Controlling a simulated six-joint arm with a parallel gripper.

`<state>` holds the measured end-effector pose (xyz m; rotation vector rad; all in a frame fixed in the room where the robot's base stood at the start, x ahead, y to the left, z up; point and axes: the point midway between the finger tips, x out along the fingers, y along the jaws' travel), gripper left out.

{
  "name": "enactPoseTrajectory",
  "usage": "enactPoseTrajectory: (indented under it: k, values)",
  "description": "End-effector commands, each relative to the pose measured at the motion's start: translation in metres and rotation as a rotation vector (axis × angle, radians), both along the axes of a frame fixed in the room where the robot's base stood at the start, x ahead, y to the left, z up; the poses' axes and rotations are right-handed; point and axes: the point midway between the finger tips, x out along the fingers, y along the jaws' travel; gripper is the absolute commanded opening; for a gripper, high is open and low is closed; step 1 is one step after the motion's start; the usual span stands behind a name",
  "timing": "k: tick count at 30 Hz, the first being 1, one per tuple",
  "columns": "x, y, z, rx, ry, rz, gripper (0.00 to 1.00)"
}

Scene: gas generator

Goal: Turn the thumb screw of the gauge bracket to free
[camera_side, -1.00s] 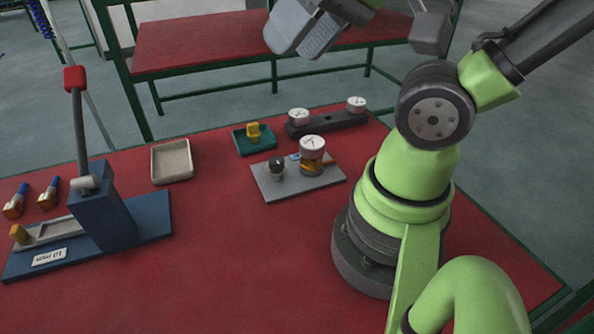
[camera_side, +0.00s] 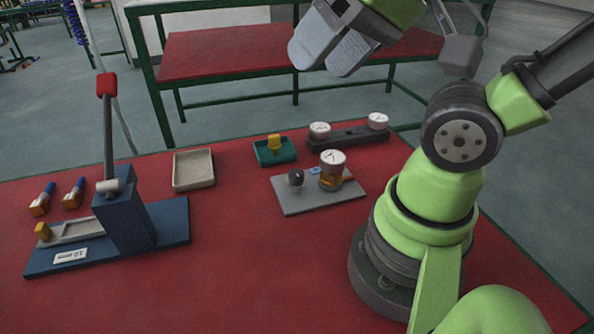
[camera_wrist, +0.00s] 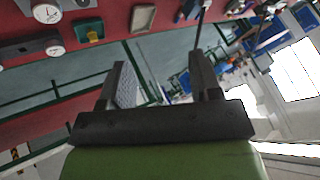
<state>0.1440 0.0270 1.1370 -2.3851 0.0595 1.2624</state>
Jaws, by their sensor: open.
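The gauge bracket is a grey plate (camera_side: 300,203) on the red table in the side view. A white-faced gauge with an amber body (camera_side: 333,172) stands on it. A small dark-topped knob, apparently the thumb screw (camera_side: 296,180), stands upright left of the gauge; its turn angle is too small to read. My gripper (camera_side: 324,64) is high above and behind the bracket, well apart from it. In the wrist view my gripper (camera_wrist: 160,80) is open, with nothing between its fingers. A gauge (camera_wrist: 46,13) shows at that view's top left; the thumb screw is not discernible there.
A dark block with two white gauges (camera_side: 348,137) stands behind the bracket. A teal tray with a yellow piece (camera_side: 275,151) and an empty beige tray (camera_side: 194,170) lie left. A blue lever press (camera_side: 125,219) stands further left. The front middle of the table is clear.

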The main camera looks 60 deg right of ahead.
Motion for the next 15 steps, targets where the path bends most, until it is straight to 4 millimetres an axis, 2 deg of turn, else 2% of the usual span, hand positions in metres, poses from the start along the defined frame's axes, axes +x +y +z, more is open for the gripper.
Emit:
enactPoseTrajectory:
  k: [5, 11, 15]
  values:
    - [0.017, -0.01, -0.008, 0.083, 0.1, -0.195, 0.59]
    - [0.058, -0.04, -0.042, 0.282, 0.318, -0.753, 0.59]
    - [0.08, -0.066, -0.078, 0.406, 0.437, -1.193, 0.59]
